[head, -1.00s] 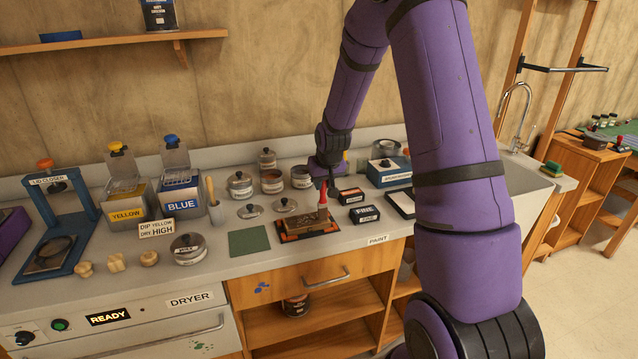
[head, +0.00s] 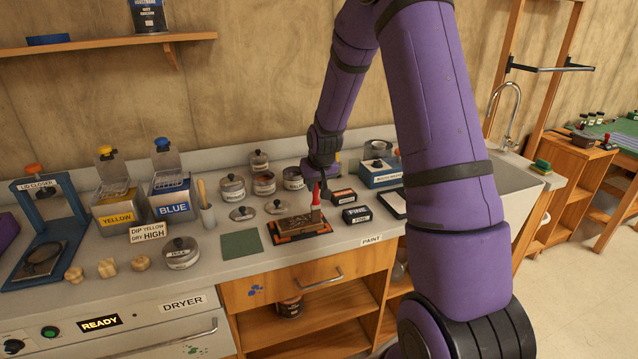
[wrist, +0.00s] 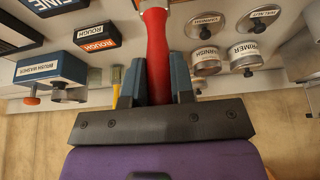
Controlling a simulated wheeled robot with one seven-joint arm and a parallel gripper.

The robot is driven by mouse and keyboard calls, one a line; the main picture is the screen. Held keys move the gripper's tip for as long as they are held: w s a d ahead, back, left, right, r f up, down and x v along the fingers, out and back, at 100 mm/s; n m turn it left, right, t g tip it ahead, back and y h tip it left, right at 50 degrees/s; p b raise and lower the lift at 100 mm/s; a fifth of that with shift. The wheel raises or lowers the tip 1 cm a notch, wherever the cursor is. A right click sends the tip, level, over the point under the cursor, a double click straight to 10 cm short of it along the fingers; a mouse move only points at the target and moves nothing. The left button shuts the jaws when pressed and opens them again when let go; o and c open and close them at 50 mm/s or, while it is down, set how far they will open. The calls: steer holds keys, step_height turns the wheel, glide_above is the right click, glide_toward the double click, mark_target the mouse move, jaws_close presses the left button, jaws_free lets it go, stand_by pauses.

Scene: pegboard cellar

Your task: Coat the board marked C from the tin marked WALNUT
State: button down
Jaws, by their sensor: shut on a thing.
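My gripper (head: 318,180) is shut on a brush with a red handle (wrist: 156,55). In the head view the brush points down, its lower end at the right end of a brown board (head: 293,223); I cannot tell whether they touch. The board lies on an orange and black holder, and its letter is not readable. Behind stand two tins that look open (head: 264,184) and (head: 293,179); their labels are too small to read. In the wrist view a round lid (wrist: 259,19) appears to read WALNUT, beside another lid (wrist: 207,20).
Lidded tins marked VARNISH (wrist: 205,62) and PRIMER (wrist: 246,54) stand behind. Sanding blocks, FINE (head: 357,215) and ROUGH (head: 343,196), and a blue brush washer (head: 381,174) lie right of the board. A green square (head: 240,244) lies left of it.

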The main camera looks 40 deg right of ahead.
steer(key=shift+s+d, duration=0.25)
steer(key=shift+d, duration=0.7)
stand_by(0.5)
steer(key=shift+r, duration=0.35)
steer(key=shift+a, duration=0.1)
stand_by(0.4)
steer(key=shift+f, duration=0.35)
steer(key=shift+a, duration=0.15)
